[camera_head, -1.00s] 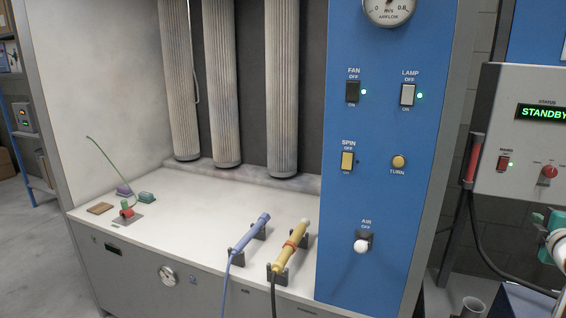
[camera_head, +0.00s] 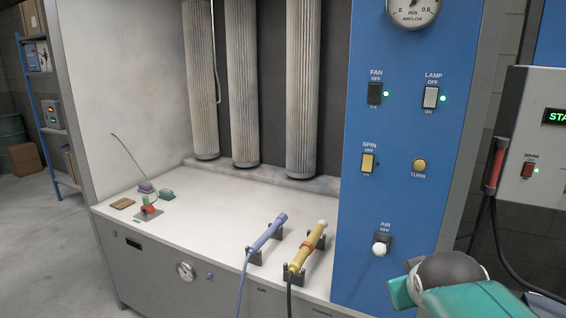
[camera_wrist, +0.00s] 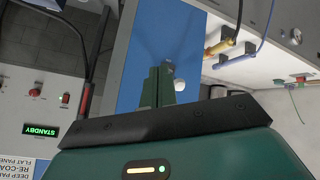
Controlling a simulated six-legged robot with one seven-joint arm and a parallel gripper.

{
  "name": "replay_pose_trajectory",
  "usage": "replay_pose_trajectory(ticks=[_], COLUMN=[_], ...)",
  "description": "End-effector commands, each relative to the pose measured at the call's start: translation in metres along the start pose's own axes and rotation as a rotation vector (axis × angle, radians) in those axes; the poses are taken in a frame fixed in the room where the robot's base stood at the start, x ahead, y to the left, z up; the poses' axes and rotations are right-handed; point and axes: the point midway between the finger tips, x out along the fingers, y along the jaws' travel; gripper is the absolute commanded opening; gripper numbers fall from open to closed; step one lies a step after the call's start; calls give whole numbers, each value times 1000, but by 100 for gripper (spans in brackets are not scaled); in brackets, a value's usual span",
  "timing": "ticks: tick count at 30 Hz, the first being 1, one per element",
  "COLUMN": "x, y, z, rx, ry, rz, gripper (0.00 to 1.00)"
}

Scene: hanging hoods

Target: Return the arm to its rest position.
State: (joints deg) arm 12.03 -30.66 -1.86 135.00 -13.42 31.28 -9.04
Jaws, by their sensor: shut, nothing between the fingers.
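My gripper (camera_wrist: 158,84) shows in the wrist view as two dark green fingers, closed together with nothing between them. They reach across the view of the blue control panel (camera_wrist: 180,40), near the white AIR knob (camera_wrist: 179,85); I cannot tell the distance between them. In the head view my arm (camera_head: 455,285) fills the lower right corner, teal with a dark round joint, in front of the lower part of the blue panel (camera_head: 400,130). The fingertips cannot be made out clearly there.
The hood bench (camera_head: 205,215) holds a blue wand (camera_head: 267,232) and a yellow wand (camera_head: 306,247) in cradles, with cables hanging down. Several ribbed hanging tubes (camera_head: 243,90) stand behind. A grey STANDBY box (camera_head: 535,150) is at right. Open floor (camera_head: 50,240) lies at left.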

Motion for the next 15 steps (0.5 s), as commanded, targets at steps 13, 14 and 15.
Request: replay_pose_trajectory(ticks=[13,14,15], x=[-61,-61,-61], y=[-122,-122,-122], z=[87,87,87], rx=[137,137,137], ry=[-237,-237,-237], rz=[-299,-298,-298], gripper=[0,0,0])
